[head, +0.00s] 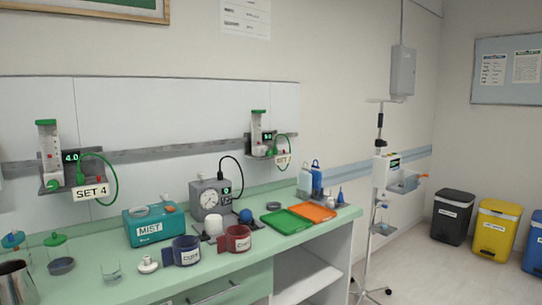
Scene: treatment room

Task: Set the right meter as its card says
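The right meter (258,135) hangs on the grey wall rail, with a green top, a clear tube and a small dark display (268,137) whose green digits are too small to read surely. Its white card (283,159) starts with "SET"; the number looks like 2 but is not clear. A green hose loops beside it and partly overlaps the card. The left meter (48,155) hangs on the same rail; its display (71,157) reads 4.0 and its card (90,193) says SET 4. Neither of my grippers shows in the head view.
The green counter below holds a teal MIST box (154,224), a grey gauge unit (210,199), two cuffs (187,250), a green tray (287,221), an orange tray (313,212) and bottles (317,177). A drip stand (376,200) and bins (454,213) stand right.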

